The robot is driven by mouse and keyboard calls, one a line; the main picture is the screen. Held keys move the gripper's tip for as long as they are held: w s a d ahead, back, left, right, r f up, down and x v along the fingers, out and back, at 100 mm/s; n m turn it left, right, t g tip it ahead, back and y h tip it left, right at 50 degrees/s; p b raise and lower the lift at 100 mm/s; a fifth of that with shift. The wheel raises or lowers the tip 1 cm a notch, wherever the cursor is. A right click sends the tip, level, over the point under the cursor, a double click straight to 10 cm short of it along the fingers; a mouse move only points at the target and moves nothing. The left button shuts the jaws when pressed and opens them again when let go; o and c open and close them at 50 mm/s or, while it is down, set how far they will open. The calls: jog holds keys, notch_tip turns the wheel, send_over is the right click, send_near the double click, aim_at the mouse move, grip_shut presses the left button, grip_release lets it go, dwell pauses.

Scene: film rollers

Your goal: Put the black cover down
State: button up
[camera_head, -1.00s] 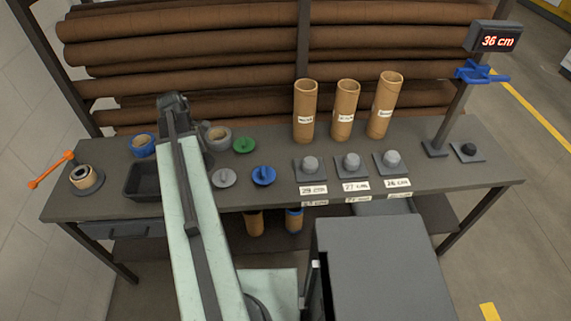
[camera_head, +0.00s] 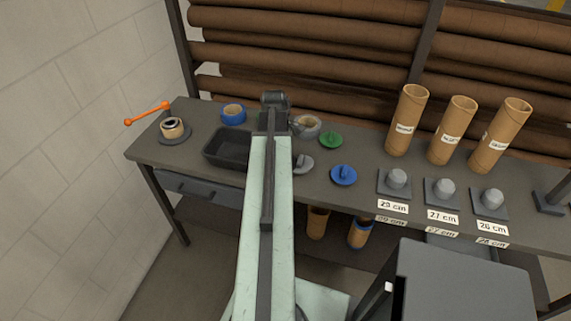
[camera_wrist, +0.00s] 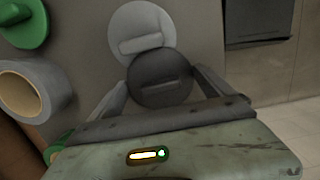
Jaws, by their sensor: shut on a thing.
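The black cover (camera_wrist: 160,82) is a dark round disc with a raised bar handle, seen between the fingers of my gripper (camera_wrist: 160,88) in the wrist view. My gripper is shut on it. In the head view my arm reaches over the bench, and its end hides the cover. In the wrist view the black cover overlaps the near edge of a grey cover (camera_wrist: 138,22); I cannot tell whether they touch. The grey cover also shows on the bench in the head view (camera_head: 303,164), close to my arm.
A green cover (camera_head: 331,139), a blue cover (camera_head: 343,175) and a grey tape roll (camera_head: 309,126) lie right of my arm. A black tray (camera_head: 222,158) is left of it. Cardboard tubes (camera_head: 407,120) and grey knobbed stands (camera_head: 397,180) stand farther right on the bench (camera_head: 365,205).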

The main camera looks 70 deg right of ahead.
jog(key=shift+c, duration=1)
jog(key=o, duration=1.4)
jog(key=shift+o, duration=0.2)
jog(key=shift+r+p, duration=0.1)
jog(key=shift+p, duration=0.2)
notch_tip(320, 180, up, 12)
jog(key=w+p, duration=0.1)
jog(key=p, duration=1)
jog(key=shift+w+p, duration=0.2)
jog(key=shift+p, duration=0.2)
